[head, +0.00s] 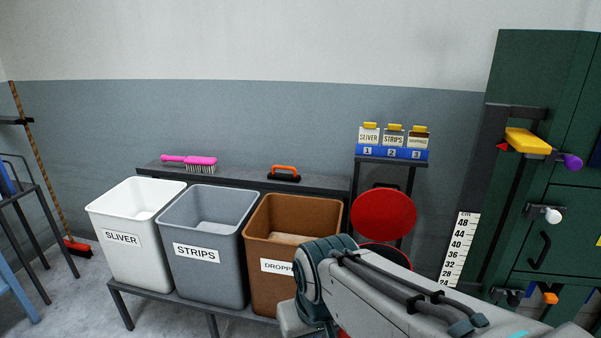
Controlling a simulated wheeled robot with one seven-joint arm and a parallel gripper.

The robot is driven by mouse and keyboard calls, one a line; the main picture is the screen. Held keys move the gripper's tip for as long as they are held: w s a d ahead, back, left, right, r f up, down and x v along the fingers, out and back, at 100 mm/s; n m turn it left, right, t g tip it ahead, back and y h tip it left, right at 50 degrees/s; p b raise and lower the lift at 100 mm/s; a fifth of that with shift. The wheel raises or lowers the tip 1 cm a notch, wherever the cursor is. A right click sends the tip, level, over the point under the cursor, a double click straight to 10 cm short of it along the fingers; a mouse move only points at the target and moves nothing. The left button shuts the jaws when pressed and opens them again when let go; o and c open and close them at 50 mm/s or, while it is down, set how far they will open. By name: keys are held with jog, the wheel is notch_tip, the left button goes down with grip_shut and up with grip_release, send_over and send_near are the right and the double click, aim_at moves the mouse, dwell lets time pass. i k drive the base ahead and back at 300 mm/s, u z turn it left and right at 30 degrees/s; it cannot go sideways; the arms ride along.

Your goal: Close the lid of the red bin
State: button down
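The red bin's round lid (383,214) stands raised, its red face turned toward me, behind my arm. Below it a small part of the bin's opening and rim (388,252) shows, dark inside. The rest of the bin is hidden by my arm. My arm reaches in from the lower right and bends down at its far joint, in front of the brown bin. My gripper is not visible, so its fingers and its distance from the lid cannot be seen.
White SLIVER (125,252), grey STRIPS (202,262) and brown (263,240) bins stand open on a low bench (160,297). A stand with labelled boxes (392,153) is behind the lid. A height scale (460,248) and green cabinet (540,80) are right.

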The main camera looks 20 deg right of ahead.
aim_at(384, 214)
jog(key=u, duration=0.25)
jog(key=i, duration=1.45)
jog(key=z, duration=1)
jog(key=i, duration=0.25)
jog(key=z, duration=0.15)
